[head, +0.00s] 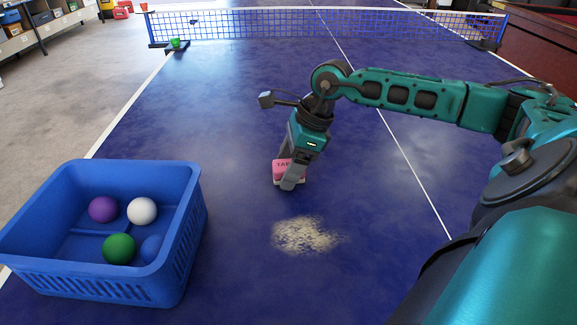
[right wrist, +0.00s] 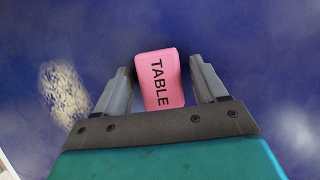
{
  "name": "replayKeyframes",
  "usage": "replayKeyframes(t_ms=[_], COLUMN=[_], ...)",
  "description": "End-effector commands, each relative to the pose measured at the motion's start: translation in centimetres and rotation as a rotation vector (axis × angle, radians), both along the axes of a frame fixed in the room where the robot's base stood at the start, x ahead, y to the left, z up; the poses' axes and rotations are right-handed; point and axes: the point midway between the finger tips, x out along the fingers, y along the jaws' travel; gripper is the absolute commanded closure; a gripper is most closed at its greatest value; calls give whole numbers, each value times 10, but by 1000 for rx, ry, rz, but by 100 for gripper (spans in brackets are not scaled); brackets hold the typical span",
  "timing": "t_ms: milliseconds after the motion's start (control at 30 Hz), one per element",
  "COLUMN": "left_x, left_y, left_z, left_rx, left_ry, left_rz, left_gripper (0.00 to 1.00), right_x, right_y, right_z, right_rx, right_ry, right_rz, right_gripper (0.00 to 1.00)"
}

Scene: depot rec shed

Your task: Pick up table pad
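The table pad is a pink block with "TABLE" printed in black. It lies on the blue table and shows in the head view (head: 284,166), partly hidden by my right gripper (head: 290,182). In the right wrist view the pad (right wrist: 158,80) sits between the two grey fingers of my right gripper (right wrist: 160,66). The fingers are apart, with a narrow gap showing on each side of the pad. My left gripper is not in view.
A blue basket (head: 184,238) with several balls stands at the left. A pale powdery patch (head: 304,236) lies on the table (head: 240,100) in front of the pad. A net (head: 330,22) crosses the far end. The table around the pad is otherwise clear.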

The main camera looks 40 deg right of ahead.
Motion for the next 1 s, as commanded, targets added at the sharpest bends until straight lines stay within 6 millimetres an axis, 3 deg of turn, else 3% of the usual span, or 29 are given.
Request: replayKeyframes(t_ms=[67, 500, 767, 1000], left_x=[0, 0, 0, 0], left_y=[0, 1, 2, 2], left_z=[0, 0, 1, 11], left_rx=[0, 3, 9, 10], left_ry=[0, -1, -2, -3], left_rz=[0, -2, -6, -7], left_gripper=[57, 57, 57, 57], right_x=[0, 0, 0, 1], right_y=[0, 0, 0, -1], right_z=[0, 0, 3, 43], right_rx=[0, 0, -1, -1], right_ry=[0, 0, -1, -6], right_rz=[0, 0, 0, 0], right_gripper=[37, 79, 79, 79])
